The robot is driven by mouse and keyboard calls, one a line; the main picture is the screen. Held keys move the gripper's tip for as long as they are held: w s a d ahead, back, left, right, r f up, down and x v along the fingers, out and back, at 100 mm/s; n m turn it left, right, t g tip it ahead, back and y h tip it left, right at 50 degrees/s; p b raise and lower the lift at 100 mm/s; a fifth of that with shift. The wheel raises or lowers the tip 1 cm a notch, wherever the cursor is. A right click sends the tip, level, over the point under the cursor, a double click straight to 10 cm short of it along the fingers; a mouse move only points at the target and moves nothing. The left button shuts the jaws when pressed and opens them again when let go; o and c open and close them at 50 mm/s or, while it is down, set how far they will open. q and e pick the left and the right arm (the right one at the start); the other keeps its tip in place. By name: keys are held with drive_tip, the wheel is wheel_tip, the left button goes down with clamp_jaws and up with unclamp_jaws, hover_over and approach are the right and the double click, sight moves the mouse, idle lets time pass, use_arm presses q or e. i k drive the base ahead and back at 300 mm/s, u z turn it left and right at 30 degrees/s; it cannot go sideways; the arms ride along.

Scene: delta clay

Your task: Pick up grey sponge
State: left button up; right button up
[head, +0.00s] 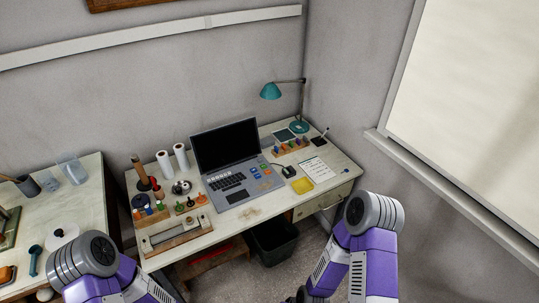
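I cannot make out a grey sponge for certain anywhere in the head view. A pale beige, flat patch (251,212) lies at the desk's front edge, too small to identify. My two arms come in at the bottom of the head view, purple with grey rounded joints, in front of the desk. Neither gripper shows; both are out of the frame.
The desk (228,222) stands against the wall with a laptop (226,150), a teal lamp (271,91), paper rolls (181,156) and a wooden tray (176,236). A second table (88,188) is at left. A dark bin (274,240) stands below the desk.

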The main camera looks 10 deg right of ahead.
sight(266, 143)
drive_tip(key=z, duration=0.4)
drive_tip(key=i, duration=1)
drive_tip(key=z, duration=0.5)
